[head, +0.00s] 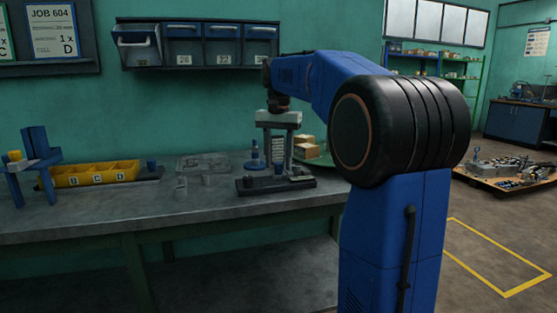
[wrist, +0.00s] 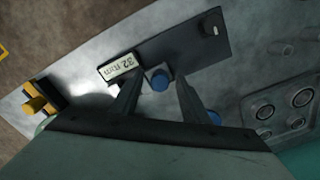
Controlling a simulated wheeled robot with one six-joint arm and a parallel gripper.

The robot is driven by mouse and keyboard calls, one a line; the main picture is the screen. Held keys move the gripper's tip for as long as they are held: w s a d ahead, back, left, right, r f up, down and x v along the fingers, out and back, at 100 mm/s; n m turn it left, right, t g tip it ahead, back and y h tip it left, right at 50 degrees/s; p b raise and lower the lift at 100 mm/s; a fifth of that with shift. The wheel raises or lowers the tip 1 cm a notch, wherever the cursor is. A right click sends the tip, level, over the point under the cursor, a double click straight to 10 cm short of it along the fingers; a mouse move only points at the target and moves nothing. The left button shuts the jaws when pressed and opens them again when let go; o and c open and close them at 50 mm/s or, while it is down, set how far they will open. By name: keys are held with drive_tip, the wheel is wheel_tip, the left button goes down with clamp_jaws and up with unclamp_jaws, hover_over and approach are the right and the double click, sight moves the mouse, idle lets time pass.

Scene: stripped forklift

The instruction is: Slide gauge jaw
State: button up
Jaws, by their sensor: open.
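The gauge is a dark flat base (head: 250,187) on the workbench, and it also fills the top middle of the wrist view (wrist: 185,42). A white readout (wrist: 120,67) on it appears to read 32 mm. My gripper (head: 278,162) points down over the gauge.
A yellow bin tray (head: 95,175) and a blue stand (head: 35,165) are at left on the bench (head: 130,208). A clear tray (head: 203,162) lies behind the gauge. A blue peg (head: 255,158) stands close by, and tan boxes (head: 305,145) are at right.

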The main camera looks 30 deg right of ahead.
clamp_jaws()
drive_tip(key=shift+w+a, duration=0.25)
drive_tip(key=shift+a, duration=0.55)
drive_tip(key=shift+w+a, duration=0.2)
drive_tip(key=shift+a, duration=0.6)
unclamp_jaws()
drive_tip(key=shift+a, duration=0.1)
wheel_tip(320, 180, up, 17)
drive_tip(key=shift+r, duration=0.2)
